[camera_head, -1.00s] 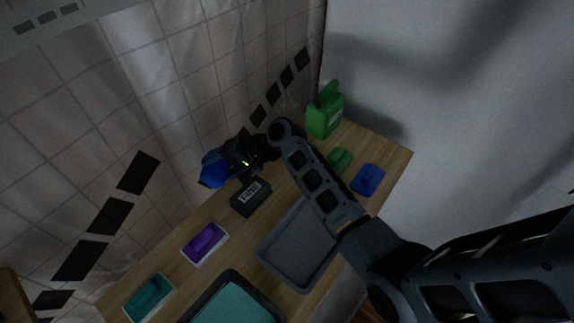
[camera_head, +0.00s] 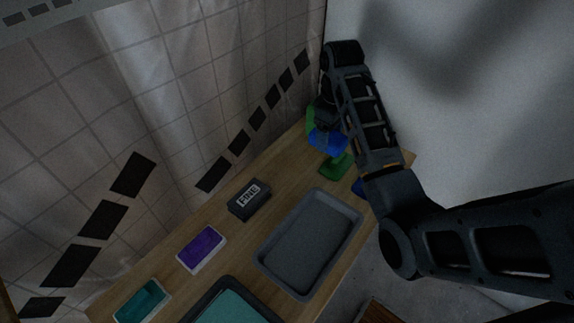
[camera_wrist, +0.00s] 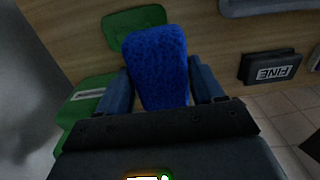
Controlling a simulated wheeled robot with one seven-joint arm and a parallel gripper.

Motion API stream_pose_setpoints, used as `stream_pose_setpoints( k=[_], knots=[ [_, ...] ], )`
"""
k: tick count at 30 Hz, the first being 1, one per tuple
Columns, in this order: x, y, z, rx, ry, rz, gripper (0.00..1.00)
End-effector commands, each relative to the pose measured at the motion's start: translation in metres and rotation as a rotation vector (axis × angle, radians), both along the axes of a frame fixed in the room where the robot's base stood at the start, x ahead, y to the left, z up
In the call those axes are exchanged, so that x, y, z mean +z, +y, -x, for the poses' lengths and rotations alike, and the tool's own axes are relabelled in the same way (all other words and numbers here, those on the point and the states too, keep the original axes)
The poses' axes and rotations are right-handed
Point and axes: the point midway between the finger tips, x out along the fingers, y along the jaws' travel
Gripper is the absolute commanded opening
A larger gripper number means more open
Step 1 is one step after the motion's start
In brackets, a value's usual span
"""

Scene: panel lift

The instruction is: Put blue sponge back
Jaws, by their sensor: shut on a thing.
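My gripper (camera_wrist: 160,85) is shut on the blue sponge (camera_wrist: 158,55), with one finger along each side of it in the wrist view. In the head view the sponge (camera_head: 328,143) hangs at the far right end of the counter, in front of the green jug and near a green dish (camera_head: 337,168). The green dish also shows in the wrist view (camera_wrist: 125,22), beyond the sponge. A blue dish (camera_head: 359,187) lies nearer the right edge, mostly hidden behind my arm. Whether the sponge touches anything below is not clear.
A green jug (camera_head: 311,118) stands close behind the sponge, partly hidden; it also shows in the wrist view (camera_wrist: 85,105). A wall bounds the right end.

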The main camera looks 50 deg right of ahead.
Motion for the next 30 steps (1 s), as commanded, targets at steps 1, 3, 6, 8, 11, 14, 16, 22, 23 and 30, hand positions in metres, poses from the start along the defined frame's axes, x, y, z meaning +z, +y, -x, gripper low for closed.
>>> stream_pose_setpoints(
  k=[1,3,6,8,11,14,16,22,23,30],
  knots=[
    [-0.01,0.005,-0.007,0.005,0.0,0.001,0.35],
    [-0.016,0.013,-0.019,0.006,0.001,-0.001,0.35],
    [-0.026,0.026,-0.036,0.007,0.002,-0.002,0.35],
    [-0.034,0.032,-0.046,0.005,0.002,-0.002,0.35],
    [-0.046,0.043,-0.064,0.005,0.001,-0.001,0.35],
    [-0.056,0.053,-0.077,0.004,0.0,-0.002,0.35],
    [-0.061,0.057,-0.084,0.003,0.0,-0.002,0.35],
    [-0.071,0.062,-0.091,-0.001,0.0,-0.003,0.35],
    [-0.075,0.061,-0.09,-0.001,0.0,-0.003,0.35],
    [-0.104,0.061,-0.09,-0.001,0.0,-0.002,0.35]
  ],
)
